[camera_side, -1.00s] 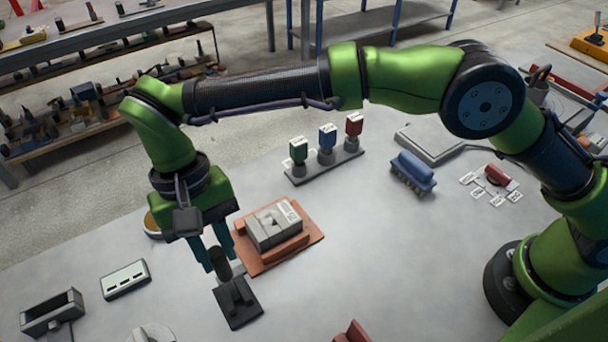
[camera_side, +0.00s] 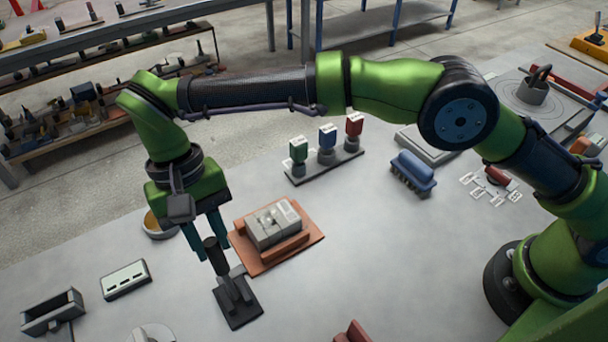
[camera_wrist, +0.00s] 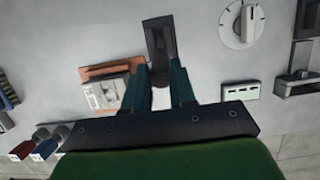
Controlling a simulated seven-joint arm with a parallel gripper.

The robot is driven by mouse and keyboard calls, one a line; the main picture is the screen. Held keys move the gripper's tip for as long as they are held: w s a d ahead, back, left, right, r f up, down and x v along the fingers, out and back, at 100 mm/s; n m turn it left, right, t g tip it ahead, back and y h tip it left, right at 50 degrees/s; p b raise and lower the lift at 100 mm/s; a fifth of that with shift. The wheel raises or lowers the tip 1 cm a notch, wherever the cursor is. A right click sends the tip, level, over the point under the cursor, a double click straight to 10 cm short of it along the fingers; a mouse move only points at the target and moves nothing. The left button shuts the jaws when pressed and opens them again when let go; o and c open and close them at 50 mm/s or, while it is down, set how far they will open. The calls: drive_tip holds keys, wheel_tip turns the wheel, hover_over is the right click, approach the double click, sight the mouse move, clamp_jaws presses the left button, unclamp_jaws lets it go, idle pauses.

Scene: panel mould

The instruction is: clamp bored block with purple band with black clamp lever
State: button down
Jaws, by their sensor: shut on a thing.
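The black clamp lever stands on a dark base plate (camera_side: 240,312) in the side view. Its black handle (camera_side: 212,247) tilts up and left from the base. My gripper (camera_side: 208,252) is shut on the handle; the fingers partly cover it. In the wrist view, the lever's dark plate (camera_wrist: 160,38) lies beyond my fingertips (camera_wrist: 161,84). A grey block (camera_side: 272,226) with a pale label and small openings on top sits on an orange base (camera_side: 303,244), right of the lever. I cannot make out a purple band on it.
A rack with green, blue and red labelled pieces (camera_side: 327,138) stands behind the block. A blue brush-like piece (camera_side: 413,168) lies to its right. A pale slotted box (camera_side: 125,279) and a grey open fixture (camera_side: 52,312) are at left. The table right of the orange base is clear.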

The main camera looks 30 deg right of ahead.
drive_tip(key=shift+w, duration=0.2)
drive_tip(key=shift+w+f, duration=0.2)
drive_tip(key=shift+w, duration=0.5)
drive_tip(key=shift+w+f, duration=0.15)
drive_tip(key=shift+w, duration=0.2)
drive_tip(key=c, duration=0.9)
unclamp_jaws()
drive_tip(key=shift+f, duration=0.1)
